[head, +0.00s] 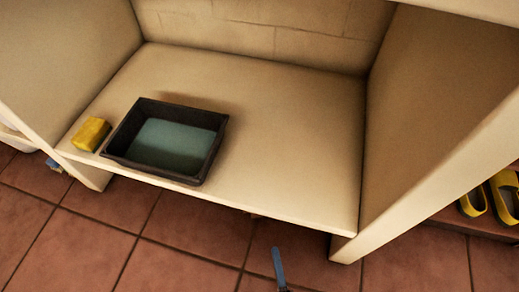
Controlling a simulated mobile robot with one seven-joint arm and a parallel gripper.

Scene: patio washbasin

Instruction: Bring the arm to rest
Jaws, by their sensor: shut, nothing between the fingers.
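My gripper and arm do not show clearly in the head view. I cannot tell whether my gripper is open or shut from this view.
A dark tray (119,140) holding bluish water (172,146) stands on a cream shelf (290,130) between side walls. A yellow sponge (91,134) lies left of it. The shelf's right half is clear. A narrow blue object (278,265) shows over the tiled floor; yellow shoes (505,197) sit right.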

